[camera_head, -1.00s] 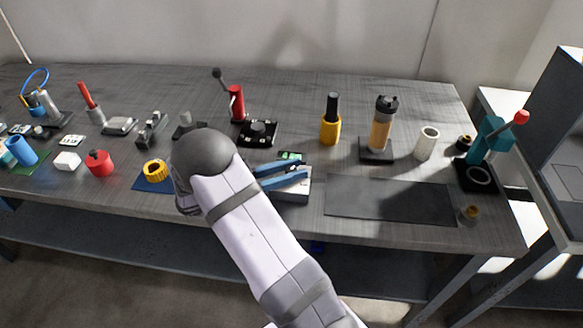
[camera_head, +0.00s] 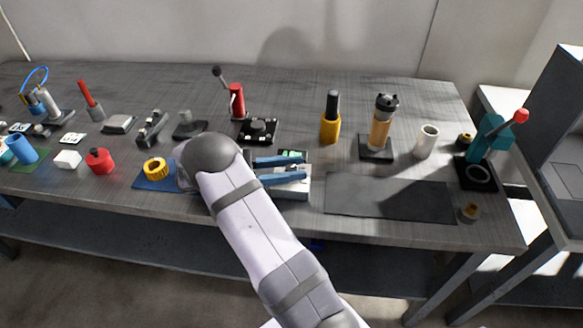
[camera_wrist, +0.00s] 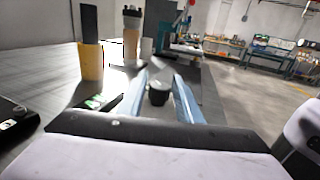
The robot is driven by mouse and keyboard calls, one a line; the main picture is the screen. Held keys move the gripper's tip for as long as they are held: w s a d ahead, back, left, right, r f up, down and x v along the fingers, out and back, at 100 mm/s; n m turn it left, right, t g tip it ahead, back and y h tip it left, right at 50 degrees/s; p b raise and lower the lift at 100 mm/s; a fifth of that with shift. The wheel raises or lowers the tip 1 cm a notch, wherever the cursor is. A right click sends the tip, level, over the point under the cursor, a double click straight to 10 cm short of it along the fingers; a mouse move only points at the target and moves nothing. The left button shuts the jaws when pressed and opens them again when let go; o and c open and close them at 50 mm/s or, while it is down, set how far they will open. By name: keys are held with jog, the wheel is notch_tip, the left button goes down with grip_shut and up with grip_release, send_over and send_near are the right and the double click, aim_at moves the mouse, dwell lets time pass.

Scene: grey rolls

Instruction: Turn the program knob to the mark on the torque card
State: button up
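My gripper (camera_head: 306,167) has two blue fingers, held apart over a pale grey box (camera_head: 297,191) with a green display (camera_head: 292,155) near the front of the bench. In the wrist view a dark round knob (camera_wrist: 158,95) shows between the fingers (camera_wrist: 160,74). A gap shows on each side of it, so the fingers do not look shut on it. The arm and fingers hide much of the box and the knob in the head view. The knob's pointer and any marks around it cannot be read. I cannot tell which item is the torque card.
A yellow holder with a black handle (camera_head: 331,125), an amber cylinder (camera_head: 383,120) and a white cup (camera_head: 427,142) stand behind to the right. A dark mat (camera_head: 390,200) lies bare right of the box. A yellow ring (camera_head: 155,168) on a blue mat lies left.

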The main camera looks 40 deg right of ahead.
jog(key=shift+o, duration=0.6)
jog(key=shift+w+a, duration=0.25)
jog(key=shift+a, duration=0.2)
jog(key=shift+b+v, duration=0.65)
jog(key=shift+v, duration=2.55)
